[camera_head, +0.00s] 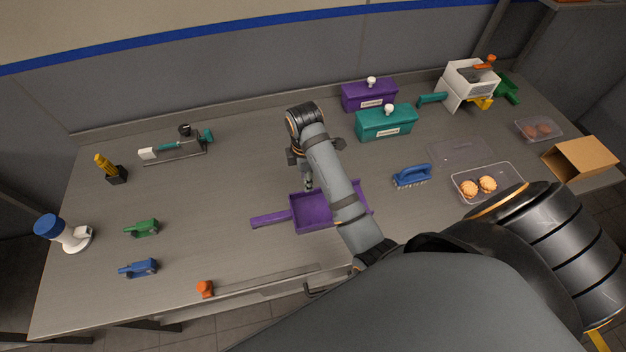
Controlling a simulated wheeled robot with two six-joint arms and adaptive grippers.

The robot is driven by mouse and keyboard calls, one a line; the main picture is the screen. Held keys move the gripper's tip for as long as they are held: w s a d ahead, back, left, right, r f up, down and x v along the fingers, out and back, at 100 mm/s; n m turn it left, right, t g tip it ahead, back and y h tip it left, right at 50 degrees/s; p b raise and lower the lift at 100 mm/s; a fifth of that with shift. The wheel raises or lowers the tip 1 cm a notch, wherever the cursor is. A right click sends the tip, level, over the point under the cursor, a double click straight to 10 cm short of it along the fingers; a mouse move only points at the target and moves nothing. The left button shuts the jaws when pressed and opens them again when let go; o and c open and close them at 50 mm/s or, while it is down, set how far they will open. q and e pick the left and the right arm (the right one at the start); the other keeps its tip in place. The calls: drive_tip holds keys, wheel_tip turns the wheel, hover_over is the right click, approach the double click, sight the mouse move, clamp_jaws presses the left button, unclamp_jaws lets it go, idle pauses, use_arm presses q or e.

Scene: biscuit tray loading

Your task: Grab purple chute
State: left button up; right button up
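The purple chute (312,212) lies on the table near its front middle. It is a shallow open pan with a flat handle (271,219) pointing left. My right gripper (309,184) points down at the chute's back edge, near its upper left corner. Whether it touches the chute is unclear. Its fingers are small and partly hidden, so I cannot tell whether they are open or shut. My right forearm crosses in front of the chute and hides part of its right side. My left gripper is not in view.
Purple (368,97) and teal (386,124) lidded boxes stand behind right. A blue brush (411,176), a clear tray (507,172) with biscuits and a cardboard box (581,160) are at right. Small tools, including a green one (142,228), lie left. Table left of the chute is mostly clear.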

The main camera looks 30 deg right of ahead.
sight(307, 197)
drive_tip(key=f+b, duration=0.1)
drive_tip(key=w+f, duration=0.1)
drive_tip(key=f, duration=0.1)
drive_tip(key=shift+f+b, duration=0.25)
drive_tip(key=shift+b, duration=0.15)
drive_tip(key=shift+s+f+b, duration=0.1)
drive_tip(key=shift+f+b, duration=0.3)
drive_tip(key=shift+b, duration=0.05)
drive_tip(key=f+b, duration=0.2)
drive_tip(key=f, duration=0.1)
drive_tip(key=f+b, duration=0.1)
drive_tip(key=shift+w+f+b, duration=0.15)
drive_tip(key=shift+w+b, duration=0.15)
drive_tip(key=shift+b, duration=0.05)
drive_tip(key=shift+r, duration=0.2)
clamp_jaws()
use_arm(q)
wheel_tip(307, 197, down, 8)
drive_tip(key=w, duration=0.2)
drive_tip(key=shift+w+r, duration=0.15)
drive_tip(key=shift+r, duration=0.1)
